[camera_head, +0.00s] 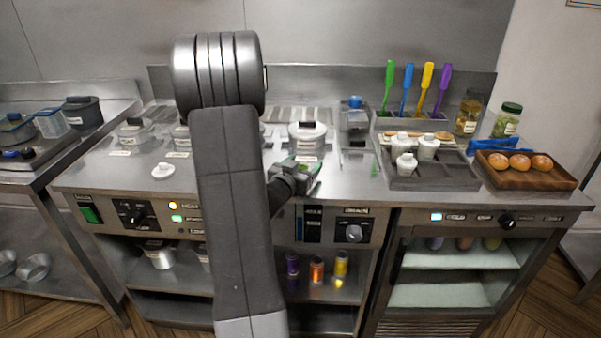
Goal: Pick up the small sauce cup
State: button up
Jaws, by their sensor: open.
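My gripper (304,168) is over the front of the steel counter, right of my arm, with its jaws apart and nothing seen between them. Several small white containers stand in a grey divided tray to its right; one (405,164) is at the front and another (428,147) is behind it. A small white round piece (163,171) lies on the counter at the left, far from my gripper. Which of these is the small sauce cup I cannot tell. My arm hides part of the counter's middle.
The grey tray (432,184) has empty compartments at its front right. A wooden tray (545,182) of buns stands right of it. A lidded pot (307,138) is behind my gripper. Coloured-handled tools (407,90) stand upright behind the tray. A control panel (335,226) lies below the counter edge.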

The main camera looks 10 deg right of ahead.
jog(key=c, duration=0.9)
jog(key=shift+r, duration=0.15)
jog(key=shift+r, duration=0.2)
jog(key=v, duration=1.2)
jog(key=b+v, duration=0.1)
jog(key=v, duration=0.5)
jog(key=shift+w+f, duration=0.1)
jog(key=shift+f, duration=0.3)
